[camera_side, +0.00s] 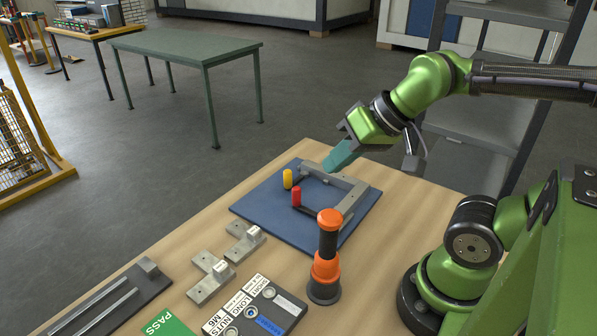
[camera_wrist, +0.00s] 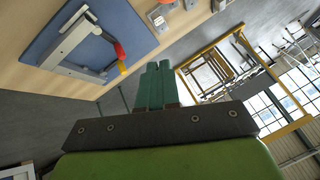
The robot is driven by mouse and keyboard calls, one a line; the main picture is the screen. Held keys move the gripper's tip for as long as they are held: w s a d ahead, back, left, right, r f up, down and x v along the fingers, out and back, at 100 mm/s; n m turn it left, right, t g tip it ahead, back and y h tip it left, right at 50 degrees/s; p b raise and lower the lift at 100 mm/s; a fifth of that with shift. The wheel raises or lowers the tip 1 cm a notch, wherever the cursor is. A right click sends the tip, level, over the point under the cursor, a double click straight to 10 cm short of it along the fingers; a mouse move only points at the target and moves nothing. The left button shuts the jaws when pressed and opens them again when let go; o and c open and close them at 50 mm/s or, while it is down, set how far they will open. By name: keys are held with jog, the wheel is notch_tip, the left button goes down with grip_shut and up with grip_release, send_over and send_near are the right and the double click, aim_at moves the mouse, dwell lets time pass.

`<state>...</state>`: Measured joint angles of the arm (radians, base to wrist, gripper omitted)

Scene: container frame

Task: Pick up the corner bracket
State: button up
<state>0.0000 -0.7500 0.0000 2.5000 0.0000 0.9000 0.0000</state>
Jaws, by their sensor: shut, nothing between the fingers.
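Two grey metal brackets with small upright labelled tabs lie on the wooden table, left of the blue mat: one nearer the mat (camera_side: 243,243) and one nearer the front (camera_side: 211,281). They look alike; I cannot read their labels. A grey open-sided frame (camera_side: 352,192) lies on the blue mat (camera_side: 262,207), with a yellow-handled (camera_side: 287,178) and a red-handled clamp (camera_side: 296,195) at its open side. My gripper (camera_side: 328,167) has teal fingers pressed together, empty, above the mat's far edge. In the wrist view the closed fingertips (camera_wrist: 158,66) point past the table edge.
An orange and black upright tool (camera_side: 328,255) stands on the table in front of the mat. A labelled parts box (camera_side: 270,303), a green PASS card (camera_side: 168,325) and a railed dark plate (camera_side: 112,298) lie along the front. Bare wood shows right of the mat.

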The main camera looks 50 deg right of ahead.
jog(key=o, duration=1)
jog(key=n+g+h, duration=0.2)
jog(key=n+g, duration=0.2)
jog(key=g, duration=0.3)
send_over(217, 263)
jog(key=f, duration=1.7)
jog(key=shift+w+d, duration=0.15)
jog(key=shift+d, duration=0.15)
jog(key=shift+a+f, duration=0.15)
jog(key=shift+f, duration=1.25)
jog(key=shift+a+f, duration=0.15)
jog(key=shift+f, duration=1.25)
